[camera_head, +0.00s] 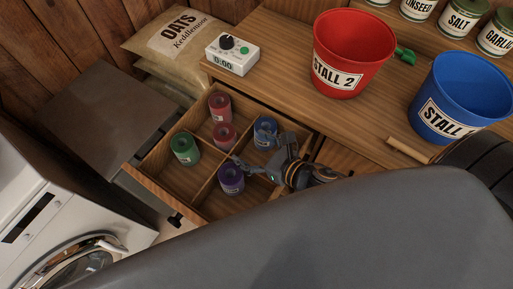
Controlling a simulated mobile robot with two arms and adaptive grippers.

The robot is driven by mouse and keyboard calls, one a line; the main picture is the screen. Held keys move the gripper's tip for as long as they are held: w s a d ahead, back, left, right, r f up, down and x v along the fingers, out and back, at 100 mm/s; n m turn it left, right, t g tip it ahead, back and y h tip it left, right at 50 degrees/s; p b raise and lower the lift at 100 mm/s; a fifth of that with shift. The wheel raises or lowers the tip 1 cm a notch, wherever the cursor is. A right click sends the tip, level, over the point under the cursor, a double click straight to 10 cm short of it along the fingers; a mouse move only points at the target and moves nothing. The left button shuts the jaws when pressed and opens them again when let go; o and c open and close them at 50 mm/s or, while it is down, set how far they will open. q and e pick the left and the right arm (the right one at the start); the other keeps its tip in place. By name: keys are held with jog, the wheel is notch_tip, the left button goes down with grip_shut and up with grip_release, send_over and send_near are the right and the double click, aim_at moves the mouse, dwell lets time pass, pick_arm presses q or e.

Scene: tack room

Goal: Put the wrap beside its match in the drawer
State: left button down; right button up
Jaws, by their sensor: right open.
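The open drawer (148,185) is split by dividers into compartments. Two red wraps (219,107) (224,136) stand close together and appear to share the back left compartment. A green wrap (185,149) stands in the left front compartment. A blue wrap (265,132) is in the back right one, and a purple wrap (231,179) is in the front right one. My right gripper (262,154) is open over the drawer's right side, its fingers between the blue and purple wraps. Whether it touches either is unclear. My left gripper is not in view.
A red bucket (352,60), a blue bucket (460,92) and a timer (232,54) stand on the wooden counter (285,88). Several labelled jars (462,17) line the back. An oats sack (185,40) is behind the drawer. A white washing machine (50,225) stands lower left.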

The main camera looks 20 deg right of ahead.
jog(key=shift+v, duration=1.05)
